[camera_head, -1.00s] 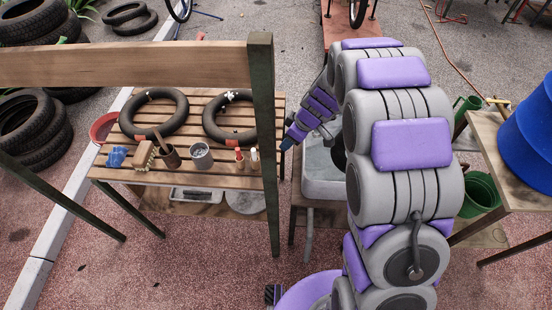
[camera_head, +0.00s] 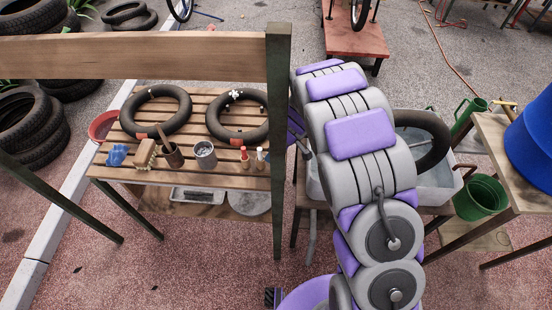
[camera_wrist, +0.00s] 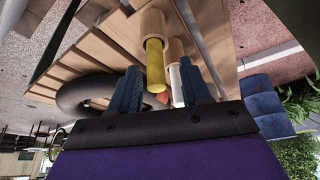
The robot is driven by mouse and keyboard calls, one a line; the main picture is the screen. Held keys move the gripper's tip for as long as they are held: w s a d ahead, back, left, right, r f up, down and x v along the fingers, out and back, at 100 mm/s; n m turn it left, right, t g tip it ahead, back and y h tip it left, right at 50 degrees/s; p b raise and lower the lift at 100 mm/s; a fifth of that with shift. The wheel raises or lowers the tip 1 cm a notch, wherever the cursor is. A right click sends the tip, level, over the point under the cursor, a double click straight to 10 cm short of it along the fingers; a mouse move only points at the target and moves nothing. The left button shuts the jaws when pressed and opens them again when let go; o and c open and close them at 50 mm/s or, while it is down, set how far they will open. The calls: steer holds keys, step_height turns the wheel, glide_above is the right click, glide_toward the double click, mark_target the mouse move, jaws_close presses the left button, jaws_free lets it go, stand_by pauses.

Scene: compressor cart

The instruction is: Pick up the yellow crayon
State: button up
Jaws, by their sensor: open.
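The yellow crayon (camera_wrist: 154,62) shows in the wrist view, with a pale wooden sleeve at its upper end in the picture. My gripper (camera_wrist: 160,68) is open, with one blue finger on each side of the crayon in the picture. I cannot tell how far apart they are in depth, and no grip shows. A white stick (camera_wrist: 176,75) in a similar sleeve is beside the crayon, towards the right finger. In the head view the fingertips are hidden behind the green post, and I cannot make out the yellow crayon.
The slatted bench (camera_head: 210,97) holds two black tyre rings (camera_head: 155,111), a brush (camera_head: 145,154), a brown pot (camera_head: 172,157) and a grey can (camera_head: 205,154). A green post (camera_head: 279,150) stands between my arm and the bench. A grey tub (camera_head: 440,180) is right of my arm.

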steer(key=shift+a, duration=0.1)
steer(key=shift+d+r, duration=0.1)
steer(key=shift+d, duration=0.45)
steer(key=c, duration=0.5)
steer(key=shift+a, duration=0.1)
jaws_close()
steer(key=shift+a, duration=0.1)
